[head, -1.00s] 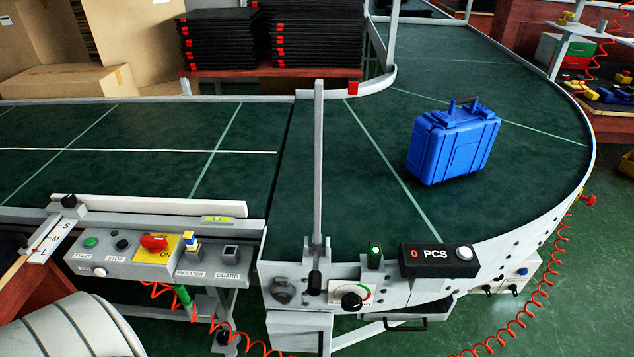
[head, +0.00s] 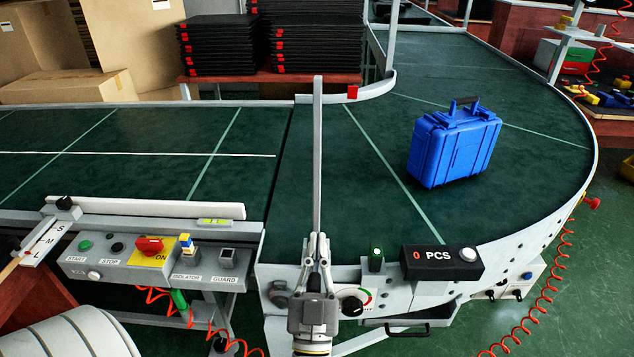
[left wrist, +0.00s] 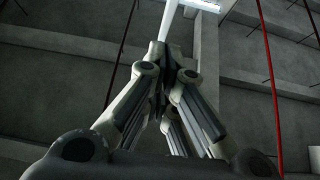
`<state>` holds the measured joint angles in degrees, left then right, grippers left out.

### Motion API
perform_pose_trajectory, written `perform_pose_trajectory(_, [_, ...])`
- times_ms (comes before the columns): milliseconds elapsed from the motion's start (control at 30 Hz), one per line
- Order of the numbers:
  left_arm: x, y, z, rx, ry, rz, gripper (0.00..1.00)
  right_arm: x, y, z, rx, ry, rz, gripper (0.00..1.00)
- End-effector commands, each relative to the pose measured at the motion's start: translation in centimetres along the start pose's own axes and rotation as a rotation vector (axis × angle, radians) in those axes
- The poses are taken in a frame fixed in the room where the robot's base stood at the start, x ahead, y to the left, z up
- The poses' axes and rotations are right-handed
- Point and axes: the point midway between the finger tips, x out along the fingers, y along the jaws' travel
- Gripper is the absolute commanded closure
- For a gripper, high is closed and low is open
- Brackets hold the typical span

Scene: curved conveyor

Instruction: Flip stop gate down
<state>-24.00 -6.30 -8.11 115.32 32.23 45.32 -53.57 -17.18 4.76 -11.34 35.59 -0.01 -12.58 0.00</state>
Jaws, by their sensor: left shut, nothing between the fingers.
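The stop gate (head: 317,150) is a long pale grey bar. It stands upright at the near edge of the conveyor, at the left end of the curve. My left gripper (head: 318,240) has come up from below and is at the foot of the gate, covering its pivot and black handle. Its fingers are shut and empty. I cannot tell whether the fingertips touch the bar. In the left wrist view the shut fingertips (left wrist: 166,68) point up, with a pale bar (left wrist: 172,18) beyond them. My right gripper is not in view.
A blue case (head: 455,148) stands on the green curved belt (head: 350,190), right of the gate. A counter box (head: 441,262) reading 0 PCS and a dial (head: 352,302) sit close right of my gripper. A control panel (head: 150,262) is to the left.

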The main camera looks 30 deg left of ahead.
Motion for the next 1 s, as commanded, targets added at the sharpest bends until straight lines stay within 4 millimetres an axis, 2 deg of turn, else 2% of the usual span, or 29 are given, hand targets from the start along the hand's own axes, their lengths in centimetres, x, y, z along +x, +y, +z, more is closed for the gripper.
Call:
perform_pose_trajectory(100, [0.3, -0.7, -0.8, 0.002, 0.017, -0.027, 1.00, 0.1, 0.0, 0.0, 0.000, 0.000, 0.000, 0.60])
perform_pose_trajectory(400, [0.4, -0.6, -0.8, 0.002, 0.017, -0.025, 1.00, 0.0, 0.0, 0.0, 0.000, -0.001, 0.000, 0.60])
perform_pose_trajectory(533, [1.4, -0.6, -0.9, 0.001, 0.018, -0.026, 1.00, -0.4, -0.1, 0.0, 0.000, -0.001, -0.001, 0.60])
perform_pose_trajectory(667, [3.5, -0.7, -1.1, 0.000, 0.020, -0.025, 1.00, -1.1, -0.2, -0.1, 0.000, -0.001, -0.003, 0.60])
perform_pose_trajectory(1000, [10.8, -0.8, -1.2, 0.001, 0.020, -0.024, 1.00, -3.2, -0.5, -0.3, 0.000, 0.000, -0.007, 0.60])
